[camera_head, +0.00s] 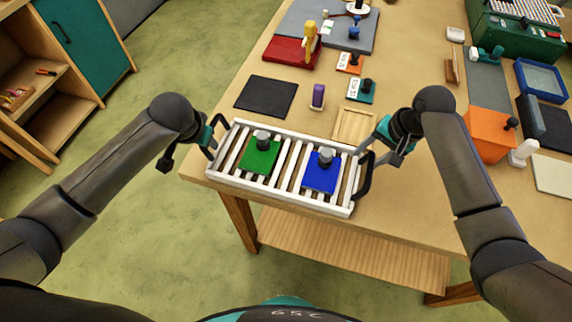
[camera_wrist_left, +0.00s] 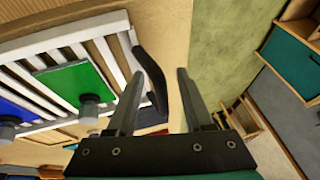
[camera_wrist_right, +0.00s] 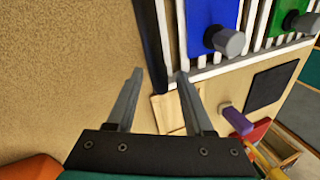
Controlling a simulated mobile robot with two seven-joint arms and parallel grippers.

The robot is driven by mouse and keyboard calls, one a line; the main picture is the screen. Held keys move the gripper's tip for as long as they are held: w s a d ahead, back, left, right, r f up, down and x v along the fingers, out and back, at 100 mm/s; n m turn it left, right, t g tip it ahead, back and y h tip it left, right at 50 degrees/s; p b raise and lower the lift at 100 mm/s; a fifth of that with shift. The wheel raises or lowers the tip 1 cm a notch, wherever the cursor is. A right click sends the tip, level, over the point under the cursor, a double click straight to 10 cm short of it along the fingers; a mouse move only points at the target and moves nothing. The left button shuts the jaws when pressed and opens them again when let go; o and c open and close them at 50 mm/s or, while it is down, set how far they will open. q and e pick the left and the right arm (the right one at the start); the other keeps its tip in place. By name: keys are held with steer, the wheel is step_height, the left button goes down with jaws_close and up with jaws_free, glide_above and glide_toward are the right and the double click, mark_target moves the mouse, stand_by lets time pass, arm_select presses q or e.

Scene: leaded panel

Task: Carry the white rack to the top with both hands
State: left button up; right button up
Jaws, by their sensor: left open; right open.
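The white slatted rack (camera_head: 283,146) lies at the table's near left corner, with a black handle at each end. It carries a green plate (camera_head: 259,157) and a blue plate (camera_head: 322,172), each with a grey knob. My left gripper (camera_head: 212,143) is open at the left handle; in the left wrist view the handle (camera_wrist_left: 152,80) lies between the spread fingers (camera_wrist_left: 159,72). My right gripper (camera_head: 374,153) is open at the right handle (camera_head: 363,178). In the right wrist view the dark handle (camera_wrist_right: 150,50) reaches between its fingertips (camera_wrist_right: 160,72). Contact cannot be told.
Behind the rack are a black mat (camera_head: 266,96), a purple piece (camera_head: 318,96) and a wooden tray (camera_head: 354,126). An orange block (camera_head: 488,134) and a white piece (camera_head: 524,153) stand to the right. A low wooden shelf (camera_head: 350,262) is under the table (camera_head: 420,215).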

arm_select(q)
steer(key=shift+r, duration=0.1)
steer(key=v, duration=1.1)
steer(key=shift+s+r, duration=0.2)
steer(key=shift+r, duration=0.1)
arm_select(e)
steer(key=v, duration=1.2)
